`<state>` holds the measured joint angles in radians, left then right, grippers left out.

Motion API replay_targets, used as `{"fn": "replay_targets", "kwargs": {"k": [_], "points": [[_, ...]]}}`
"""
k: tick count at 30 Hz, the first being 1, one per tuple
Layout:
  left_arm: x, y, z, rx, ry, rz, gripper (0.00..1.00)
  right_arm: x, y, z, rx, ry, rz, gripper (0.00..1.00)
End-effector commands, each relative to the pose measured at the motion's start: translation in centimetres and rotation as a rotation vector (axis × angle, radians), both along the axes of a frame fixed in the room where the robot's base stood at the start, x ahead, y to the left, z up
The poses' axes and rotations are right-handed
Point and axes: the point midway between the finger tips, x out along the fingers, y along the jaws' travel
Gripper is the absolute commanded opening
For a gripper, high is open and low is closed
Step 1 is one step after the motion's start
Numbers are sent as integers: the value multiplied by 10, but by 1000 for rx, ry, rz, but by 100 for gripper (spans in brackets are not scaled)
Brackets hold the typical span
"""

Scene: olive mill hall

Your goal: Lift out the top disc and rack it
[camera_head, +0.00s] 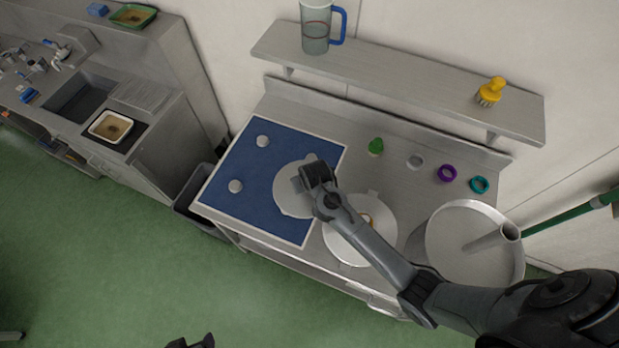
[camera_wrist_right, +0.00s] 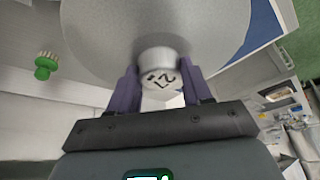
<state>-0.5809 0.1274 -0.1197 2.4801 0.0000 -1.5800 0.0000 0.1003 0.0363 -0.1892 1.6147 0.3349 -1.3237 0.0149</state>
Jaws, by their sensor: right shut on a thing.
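My right gripper (camera_head: 306,182) is over the blue mat (camera_head: 222,190). It is shut on the white knob of a grey disc (camera_head: 290,199). The wrist view shows the knob (camera_wrist_right: 158,68), with black markings, between the fingers and the disc (camera_wrist_right: 110,30) spreading behind it. I cannot tell whether the disc touches the mat. A round white plate or tub (camera_head: 345,245) stands right of the mat, partly hidden by my right arm; its contents are mostly hidden. A small dark piece of my left gripper (camera_head: 190,342) shows at the bottom edge; its fingers are unclear.

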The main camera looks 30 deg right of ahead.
Motion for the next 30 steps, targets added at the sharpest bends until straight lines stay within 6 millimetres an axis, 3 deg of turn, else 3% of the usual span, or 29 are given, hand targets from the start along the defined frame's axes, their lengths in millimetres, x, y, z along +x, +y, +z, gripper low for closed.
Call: {"fn": "replay_targets", "kwargs": {"k": [1,3,9,16,23,30], "points": [[0,0,-5,0,0,0,67,4,4,-22,2,5,-9,0],[0,0,-9,-1,0,1,67,10,10,-47,4,3,-21,0],[0,-2,-19,-7,0,4,67,21,33,-95,6,-1,-32,0],[0,-3,-26,-13,0,8,67,38,56,-100,3,-5,-28,0],[0,-3,-32,-12,0,8,67,41,58,-101,3,-3,-27,0],[0,-2,-47,-6,0,3,67,41,58,-115,3,-3,-27,0]]}}
